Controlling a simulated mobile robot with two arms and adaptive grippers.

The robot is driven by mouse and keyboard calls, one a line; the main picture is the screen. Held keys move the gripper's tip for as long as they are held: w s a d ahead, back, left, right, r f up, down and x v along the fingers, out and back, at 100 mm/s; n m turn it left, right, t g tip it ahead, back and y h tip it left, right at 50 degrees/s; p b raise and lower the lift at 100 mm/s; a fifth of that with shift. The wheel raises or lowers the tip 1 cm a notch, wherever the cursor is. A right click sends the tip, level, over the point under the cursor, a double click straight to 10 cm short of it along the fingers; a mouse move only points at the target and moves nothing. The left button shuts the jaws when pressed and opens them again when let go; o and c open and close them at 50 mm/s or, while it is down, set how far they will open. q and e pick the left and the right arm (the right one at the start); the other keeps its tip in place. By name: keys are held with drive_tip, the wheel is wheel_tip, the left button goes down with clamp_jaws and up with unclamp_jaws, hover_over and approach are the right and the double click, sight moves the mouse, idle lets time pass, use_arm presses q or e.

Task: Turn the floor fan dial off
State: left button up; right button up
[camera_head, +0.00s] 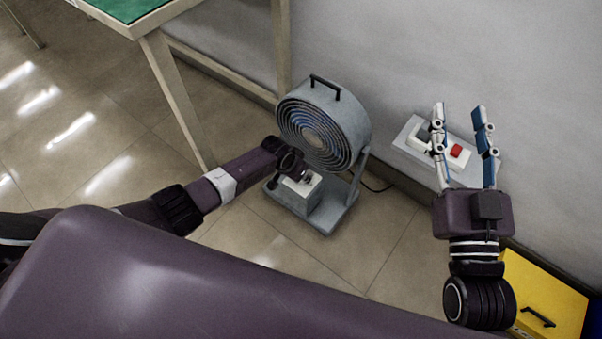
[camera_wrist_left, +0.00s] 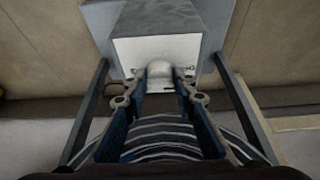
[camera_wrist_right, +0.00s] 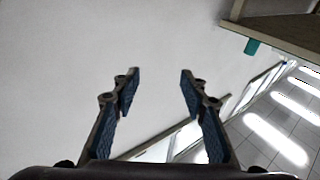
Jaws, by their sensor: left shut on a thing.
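The grey floor fan (camera_head: 352,118) stands on the tiled floor near the wall, with a round grille and a handle on top. Its control box (camera_head: 312,189) with a white top sits on the base. My left gripper (camera_head: 306,178) reaches over this box. In the left wrist view, my left gripper (camera_wrist_left: 160,78) is shut on the pale rounded dial (camera_wrist_left: 158,69) on the box's white face (camera_wrist_left: 146,48). The fingers partly hide the dial, so its setting cannot be told. My right gripper (camera_head: 460,108) is raised in front of the wall, open and empty; it also shows open in the right wrist view (camera_wrist_right: 158,76).
A table (camera_head: 155,18) with a green top stands left of and behind the fan. A pale panel with a red button (camera_head: 456,150) is behind my right gripper. A yellow case (camera_head: 556,292) with a black handle is at lower right. A black cable (camera_head: 377,188) lies beside the fan.

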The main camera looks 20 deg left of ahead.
drive_tip(key=shift+w+f+g, duration=0.15)
drive_tip(key=shift+f+g, duration=0.35)
drive_tip(key=shift+f, duration=0.55)
use_arm(q)
drive_tip(key=o, duration=1.2)
drive_tip(key=shift+c, duration=0.2)
use_arm(e)
drive_tip(key=shift+d, duration=0.1)
use_arm(q)
drive_tip(key=shift+r, duration=0.15)
drive_tip(key=v, duration=1.1)
drive_tip(key=shift+s+r, duration=0.25)
drive_tip(key=shift+r, duration=0.05)
